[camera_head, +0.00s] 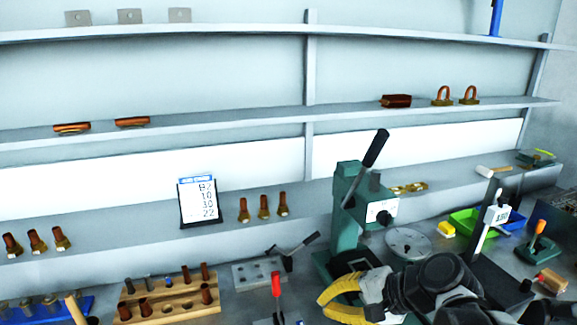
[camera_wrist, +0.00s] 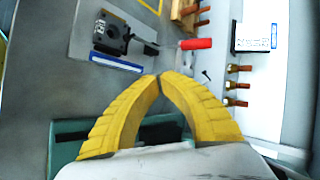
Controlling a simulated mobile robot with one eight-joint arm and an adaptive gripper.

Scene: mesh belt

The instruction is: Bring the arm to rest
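My gripper (camera_head: 342,298) has yellow ribbed fingers and shows at the lower middle of the head view, in front of the base of a green lever press (camera_head: 350,200). In the wrist view my gripper (camera_wrist: 160,78) has its two fingertips meeting at the centre, with nothing visible between them. The fingers bow apart lower down, and a dark part with a green edge (camera_wrist: 68,130) shows behind them. Most of my arm lies at the lower right of the head view and hides part of the bench.
A red-handled tool (camera_head: 276,285) and a grey block with holes (camera_head: 257,272) lie left of my gripper. A wooden rack (camera_head: 165,305) holds several pegs. A sign (camera_head: 200,202) stands on the lower shelf. A round dial plate (camera_head: 408,243) and a green tray (camera_head: 466,222) are at right.

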